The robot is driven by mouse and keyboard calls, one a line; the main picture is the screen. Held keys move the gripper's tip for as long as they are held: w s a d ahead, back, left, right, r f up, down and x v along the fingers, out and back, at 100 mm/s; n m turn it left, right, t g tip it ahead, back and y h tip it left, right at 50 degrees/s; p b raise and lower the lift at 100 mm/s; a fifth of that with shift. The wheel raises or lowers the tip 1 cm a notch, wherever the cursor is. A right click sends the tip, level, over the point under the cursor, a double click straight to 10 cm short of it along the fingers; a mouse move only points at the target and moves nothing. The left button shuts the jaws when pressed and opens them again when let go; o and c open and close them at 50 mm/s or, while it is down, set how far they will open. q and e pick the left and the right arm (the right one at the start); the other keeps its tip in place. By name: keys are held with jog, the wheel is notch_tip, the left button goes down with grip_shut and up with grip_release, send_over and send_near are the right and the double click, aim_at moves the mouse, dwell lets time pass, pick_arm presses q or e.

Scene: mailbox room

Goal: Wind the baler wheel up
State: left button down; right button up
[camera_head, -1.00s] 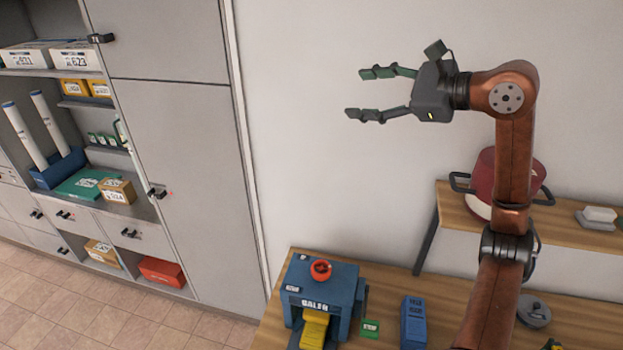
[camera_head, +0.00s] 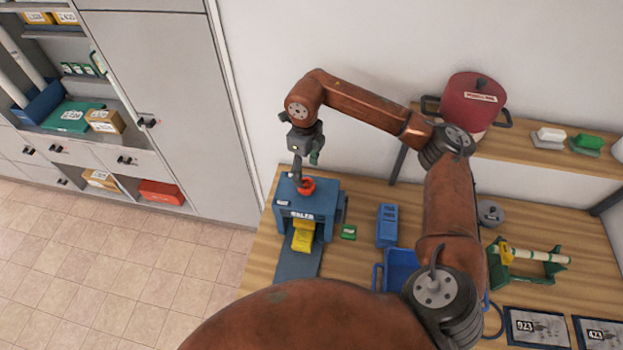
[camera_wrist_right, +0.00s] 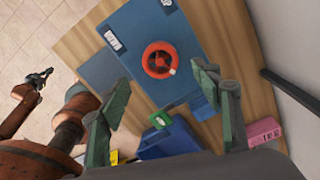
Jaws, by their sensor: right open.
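The blue baler (camera_head: 325,205) stands on the wooden table, with a red wheel (camera_head: 307,186) on its top. In the right wrist view the wheel (camera_wrist_right: 159,60) is a red ring with a pale mark on its rim, on the blue top (camera_wrist_right: 190,30). My right gripper (camera_head: 304,172) points down just above the wheel, its fingers overlapping it in the head view. Its fingers (camera_wrist_right: 162,78) are spread wide and empty, and the wheel shows between and beyond the tips. My left gripper (camera_wrist_right: 40,76) shows small at the left of the wrist view, away from the baler; its jaws are unclear.
A yellow piece (camera_head: 303,236) sits at the baler's front. A green box (camera_head: 349,232), a blue box (camera_head: 387,226) and a blue bin (camera_head: 400,268) stand to its right. A red pot (camera_head: 472,100) is on the raised shelf. A grey cabinet (camera_head: 165,80) is at left.

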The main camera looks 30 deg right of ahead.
aim_at(306, 184)
notch_tip(306, 184, down, 6)
jog(key=shift+p, duration=0.85)
jog(key=shift+f, duration=0.6)
jog(key=shift+c, duration=0.6)
jog(key=c, duration=1)
jog(key=shift+c, duration=0.2)
